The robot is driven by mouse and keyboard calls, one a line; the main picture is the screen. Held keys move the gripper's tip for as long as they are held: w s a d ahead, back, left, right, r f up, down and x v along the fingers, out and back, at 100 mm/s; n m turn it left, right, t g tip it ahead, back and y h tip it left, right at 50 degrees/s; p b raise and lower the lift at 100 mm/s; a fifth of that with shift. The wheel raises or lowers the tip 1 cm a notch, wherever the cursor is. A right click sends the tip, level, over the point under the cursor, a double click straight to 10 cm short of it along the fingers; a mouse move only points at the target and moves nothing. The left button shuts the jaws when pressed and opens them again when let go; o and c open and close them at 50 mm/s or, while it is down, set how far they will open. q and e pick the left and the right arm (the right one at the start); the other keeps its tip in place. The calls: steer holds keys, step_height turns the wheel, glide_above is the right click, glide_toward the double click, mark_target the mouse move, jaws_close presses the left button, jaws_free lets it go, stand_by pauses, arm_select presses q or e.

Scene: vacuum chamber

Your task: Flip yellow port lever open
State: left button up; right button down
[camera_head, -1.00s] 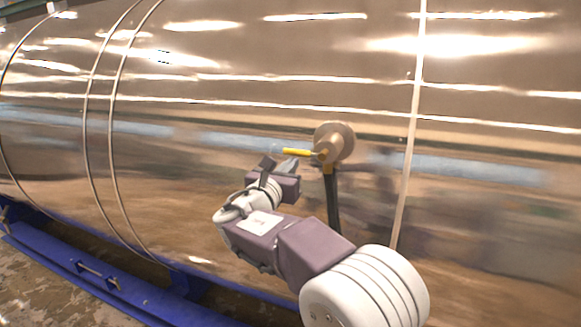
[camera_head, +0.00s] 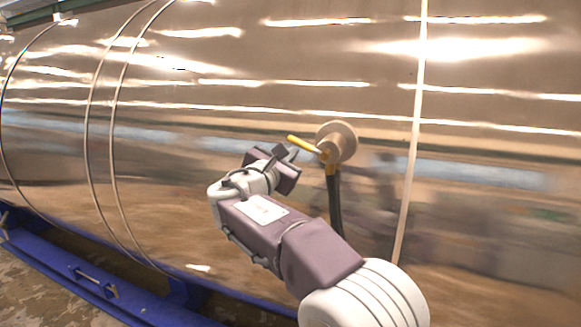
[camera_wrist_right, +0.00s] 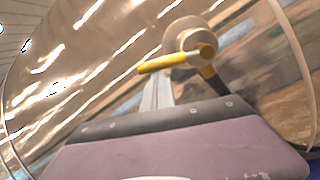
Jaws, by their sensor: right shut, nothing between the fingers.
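The yellow lever (camera_head: 303,144) sticks out to the left from the round tan port (camera_head: 342,142) on the chamber wall. Its free end tilts slightly upward. My right gripper (camera_head: 291,154) is shut and empty, with its fingertips just below the lever. In the right wrist view, the lever (camera_wrist_right: 172,61) lies across and just beyond the fingertips (camera_wrist_right: 160,84). I cannot tell whether they touch it. The port (camera_wrist_right: 190,36) shows behind it in the wrist view. My left gripper is not in view.
The shiny cylindrical chamber (camera_head: 240,60) fills most of the view. A dark hose (camera_head: 335,205) hangs from the port. A blue support frame (camera_head: 95,285) runs along the floor at lower left. The space left of the gripper is clear.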

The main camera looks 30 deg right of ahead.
steer(key=r+m, duration=0.1)
steer(key=m+b, duration=0.1)
steer(key=m, duration=0.1)
steer(key=shift+s+d+r, duration=0.15)
steer(key=shift+s+r, duration=0.05)
steer(key=shift+r, duration=0.2)
steer(key=s+d+r+m+g+b, duration=0.1)
steer(key=s+d+r+m+b, duration=0.2)
steer(key=m, duration=0.8)
steer(key=shift+s+r+b, duration=0.35)
steer(key=shift+r+b, duration=0.05)
steer(key=shift+r, duration=0.55)
steer(key=shift+d, duration=0.15)
